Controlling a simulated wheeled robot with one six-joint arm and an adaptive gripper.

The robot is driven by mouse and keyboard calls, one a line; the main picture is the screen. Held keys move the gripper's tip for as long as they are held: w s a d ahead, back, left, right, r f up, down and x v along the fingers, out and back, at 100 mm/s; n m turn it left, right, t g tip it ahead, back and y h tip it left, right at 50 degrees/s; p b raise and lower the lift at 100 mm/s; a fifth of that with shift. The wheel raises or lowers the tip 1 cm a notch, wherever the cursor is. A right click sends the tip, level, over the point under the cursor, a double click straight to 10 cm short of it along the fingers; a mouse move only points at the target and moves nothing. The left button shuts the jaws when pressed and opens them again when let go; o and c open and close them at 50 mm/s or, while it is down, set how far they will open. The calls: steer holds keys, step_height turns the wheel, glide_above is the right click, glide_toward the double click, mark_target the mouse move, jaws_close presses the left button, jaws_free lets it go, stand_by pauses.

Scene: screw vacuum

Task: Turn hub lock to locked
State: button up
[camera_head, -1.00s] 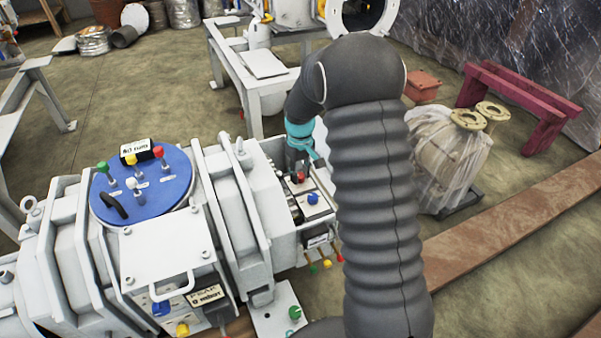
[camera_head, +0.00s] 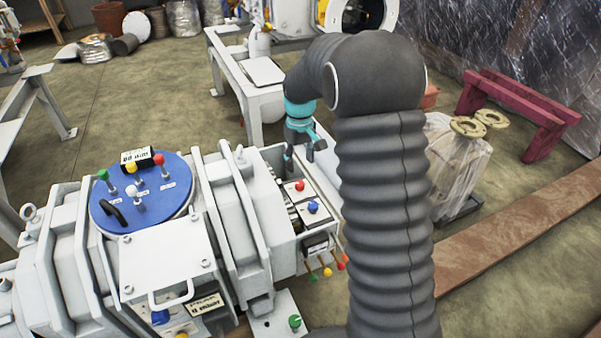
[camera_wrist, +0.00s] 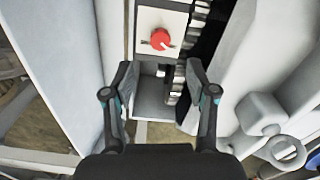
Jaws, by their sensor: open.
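A red knob (camera_head: 300,186) sits on a white plate in the open compartment at the right end of the grey machine. In the wrist view the red knob (camera_wrist: 160,39) is ahead of the fingertips, with a pale mark towards its lower right. A blue knob (camera_head: 313,207) sits on a neighbouring plate. I cannot tell from any label which knob is the hub lock. My gripper (camera_head: 301,159) is open and empty, beyond the red knob and apart from it. In the wrist view my gripper (camera_wrist: 159,80) has its fingers spread over the compartment's end.
Compartment walls (camera_wrist: 75,75) stand close on either side in the wrist view. Several small coloured levers (camera_head: 327,270) stick out below the compartment. A blue disc (camera_head: 170,205) with coloured knobs is to the left. A white metal frame (camera_head: 245,95) stands behind.

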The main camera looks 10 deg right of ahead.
steer(key=shift+r, duration=1.9)
